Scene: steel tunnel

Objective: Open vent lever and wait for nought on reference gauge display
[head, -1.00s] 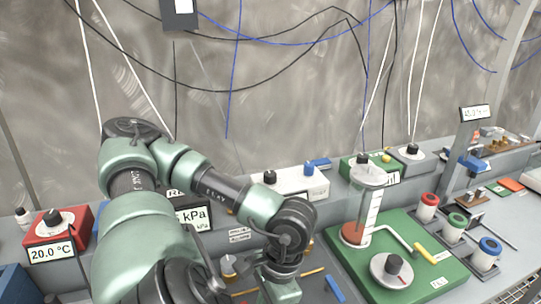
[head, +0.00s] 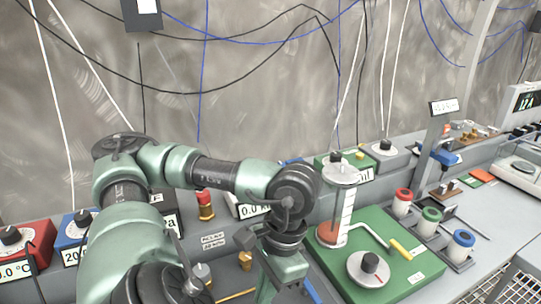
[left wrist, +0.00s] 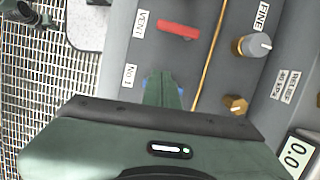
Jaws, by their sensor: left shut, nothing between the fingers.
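The vent lever is a red bar (left wrist: 178,30) beside the VENT label (left wrist: 138,24) in the left wrist view. It lies crosswise to a brass rod. In the head view the reference gauge display (head: 171,222) is mostly behind my arm, showing only an "a".
A FINE knob (left wrist: 253,45) and a brass knob (left wrist: 236,104) stand beside the lever panel. In the head view, a green tray (head: 385,285) with a piston column (head: 337,215) is just right of my wrist. Colour-capped cylinders (head: 430,220) stand farther right.

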